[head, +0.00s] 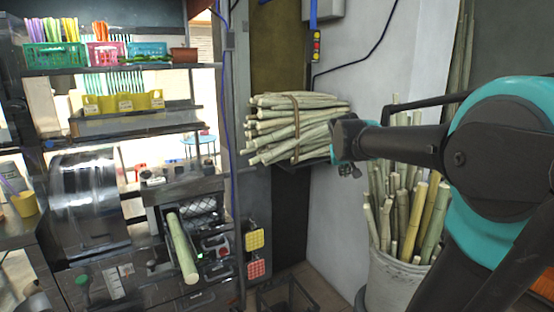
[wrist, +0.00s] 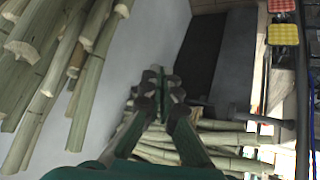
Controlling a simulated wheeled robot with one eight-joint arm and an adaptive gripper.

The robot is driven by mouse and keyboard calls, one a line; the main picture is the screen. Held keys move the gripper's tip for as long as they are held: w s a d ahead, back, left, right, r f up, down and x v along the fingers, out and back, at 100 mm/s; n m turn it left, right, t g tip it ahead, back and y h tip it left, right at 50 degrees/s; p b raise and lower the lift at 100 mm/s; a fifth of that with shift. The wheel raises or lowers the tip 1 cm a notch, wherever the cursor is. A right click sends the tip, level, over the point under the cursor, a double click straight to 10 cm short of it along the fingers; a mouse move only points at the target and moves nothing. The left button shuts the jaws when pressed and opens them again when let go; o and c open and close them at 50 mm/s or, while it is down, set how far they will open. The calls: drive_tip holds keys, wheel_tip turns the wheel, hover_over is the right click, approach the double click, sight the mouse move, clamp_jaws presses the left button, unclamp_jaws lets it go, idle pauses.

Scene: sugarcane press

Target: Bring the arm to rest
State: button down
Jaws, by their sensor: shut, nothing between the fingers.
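My arm reaches in from the right of the head view, with its wrist pointing left. My gripper (head: 347,169) is small there, at the right end of the tied cane bundle, and its fingers are hard to make out. In the wrist view my gripper (wrist: 158,82) has its two fingers brought together, with nothing held between them. The tied bundle of cane (head: 295,125) lies on a shelf against the wall. It also shows below and right of the fingers in the wrist view (wrist: 215,140). I cannot tell whether the gripper touches it.
A white bin (head: 391,275) of upright canes stands beneath my arm. One cane (head: 181,248) lies in the press (head: 203,213) at left. Shelves with coloured baskets (head: 55,56) are behind it. Yellow and red pads (head: 255,239) hang near the press.

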drive_tip(key=s+a+f+g+y, duration=0.1)
drive_tip(key=s+a+f, duration=0.1)
drive_tip(key=s+f, duration=1.1)
drive_tip(key=s+a+f+g+y, duration=0.1)
drive_tip(key=s+a+f+g, duration=0.1)
drive_tip(key=s+f, duration=1.1)
drive_tip(key=shift+s+g+y, duration=0.3)
drive_tip(key=shift+s+y, duration=0.1)
